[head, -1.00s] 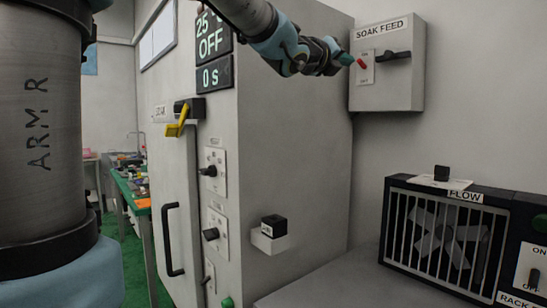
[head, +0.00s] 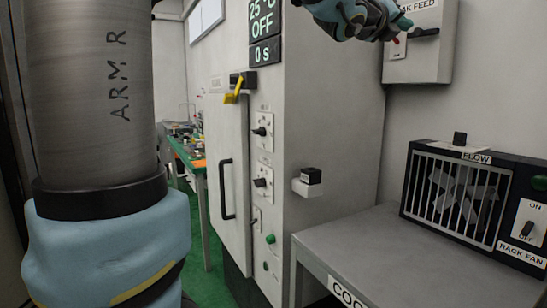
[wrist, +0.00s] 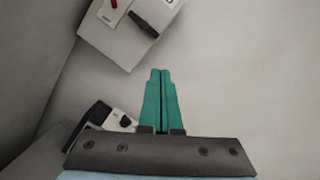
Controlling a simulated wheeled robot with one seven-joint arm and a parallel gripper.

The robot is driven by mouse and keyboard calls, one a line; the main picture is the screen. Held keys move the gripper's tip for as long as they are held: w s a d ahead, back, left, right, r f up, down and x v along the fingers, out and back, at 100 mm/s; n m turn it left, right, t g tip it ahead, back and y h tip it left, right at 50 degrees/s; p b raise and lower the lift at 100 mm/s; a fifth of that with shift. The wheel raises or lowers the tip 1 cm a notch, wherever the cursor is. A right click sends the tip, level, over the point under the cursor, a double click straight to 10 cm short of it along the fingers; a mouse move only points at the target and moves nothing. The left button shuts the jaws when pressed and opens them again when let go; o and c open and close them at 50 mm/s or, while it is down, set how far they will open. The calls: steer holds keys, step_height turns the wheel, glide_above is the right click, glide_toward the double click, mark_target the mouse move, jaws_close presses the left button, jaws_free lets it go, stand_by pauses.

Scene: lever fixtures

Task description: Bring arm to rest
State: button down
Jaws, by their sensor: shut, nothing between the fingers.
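My gripper (head: 402,24) is at the top of the head view, in front of the wall box marked as a feed (head: 420,45), and hides part of its front. In the wrist view my gripper's green fingers (wrist: 160,98) lie side by side, shut and empty. The same box (wrist: 133,30) is beyond the fingertips at the upper left, with a black lever (wrist: 143,25) and a red part (wrist: 113,4). The fingers look apart from it. In the head view the black lever (head: 425,32) sticks out to the right of my gripper.
A tall grey cabinet (head: 335,120) has a yellow latch (head: 233,93), black knobs and a door handle (head: 227,190). A fan unit (head: 460,195) labelled FLOW stands on a grey bench (head: 350,240) at the right. Open space lies above the bench.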

steer(key=w+a+f+n+y, duration=0.2)
steer(key=a+f+n+y, duration=0.2)
steer(key=a+f+n, duration=0.4)
steer(key=w+a+f+n+g+y, duration=0.1)
steer(key=w+a+f+n+y, duration=0.3)
steer(key=f, duration=0.6)
steer(key=w+a+f+n+y, duration=0.1)
steer(key=a+f+n+y, duration=0.2)
steer(key=a+f+n, duration=0.5)
steer(key=s+a+f+n+g+y, duration=0.2)
steer(key=s+a+f+n+g, duration=0.2)
steer(key=s+a+f+n, duration=0.3)
steer(key=s+a+f+n+g+y+p, duration=0.1)
steer(key=s+a+f+n+g+y, duration=0.1)
steer(key=s+a+f+n+g, duration=0.3)
steer(key=s+a+f+n, duration=0.3)
steer(key=s+f+n, duration=0.3)
steer(key=f, duration=0.3)
steer(key=shift+s+a+f, duration=0.25)
steer(key=shift+s+f, duration=0.15)
steer(key=shift+s, duration=0.45)
